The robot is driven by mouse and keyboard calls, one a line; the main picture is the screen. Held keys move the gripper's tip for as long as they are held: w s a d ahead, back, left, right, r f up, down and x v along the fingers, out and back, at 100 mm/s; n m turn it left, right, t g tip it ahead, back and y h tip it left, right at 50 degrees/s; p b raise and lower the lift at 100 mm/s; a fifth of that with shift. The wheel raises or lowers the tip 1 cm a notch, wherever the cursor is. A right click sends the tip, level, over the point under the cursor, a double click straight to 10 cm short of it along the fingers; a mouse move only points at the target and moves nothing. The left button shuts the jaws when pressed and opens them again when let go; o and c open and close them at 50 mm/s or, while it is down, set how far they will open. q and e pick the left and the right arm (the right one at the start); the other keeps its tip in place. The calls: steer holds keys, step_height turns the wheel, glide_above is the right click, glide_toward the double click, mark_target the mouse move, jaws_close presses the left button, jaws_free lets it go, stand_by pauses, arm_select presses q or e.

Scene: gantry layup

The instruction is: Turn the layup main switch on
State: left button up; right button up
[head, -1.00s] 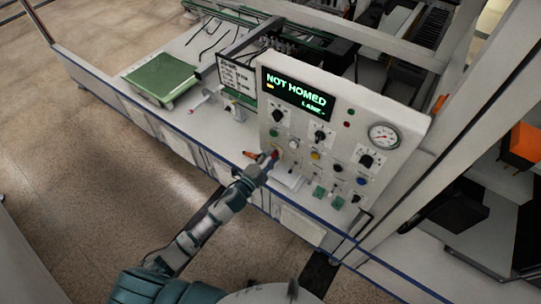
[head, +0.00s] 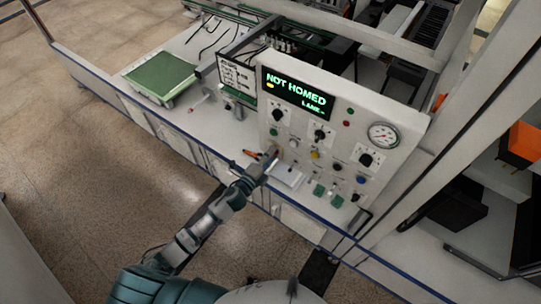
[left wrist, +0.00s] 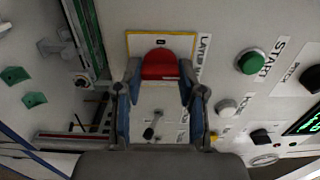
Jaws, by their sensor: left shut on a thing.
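The layup main switch is a red knob (left wrist: 160,64) on a yellow-edged plate (left wrist: 131,45) in the left wrist view, beside a label that starts "LAYUP". My left gripper (left wrist: 160,80) has a finger on each side of the knob and is shut on it. In the head view my left gripper (head: 268,158) is at the lower left of the white control panel (head: 330,125) and hides the knob. I cannot read the switch's on or off position. My right gripper is not in view.
The panel's display (head: 297,93) reads "NOT HOMED". A green START button (left wrist: 251,62) and a white button (left wrist: 227,107) sit close to the switch. A gauge (head: 383,136) is at the panel's upper right. A green tray (head: 160,77) lies on the bench at left.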

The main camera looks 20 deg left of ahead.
arm_select(q)
steer(key=shift+s+d+f, duration=0.1)
steer(key=shift+f, duration=0.25)
steer(key=o, duration=1.1)
steer(key=shift+c, duration=0.2)
steer(key=shift+o, duration=0.5)
steer(key=shift+r, duration=0.15)
steer(key=v, duration=1.2)
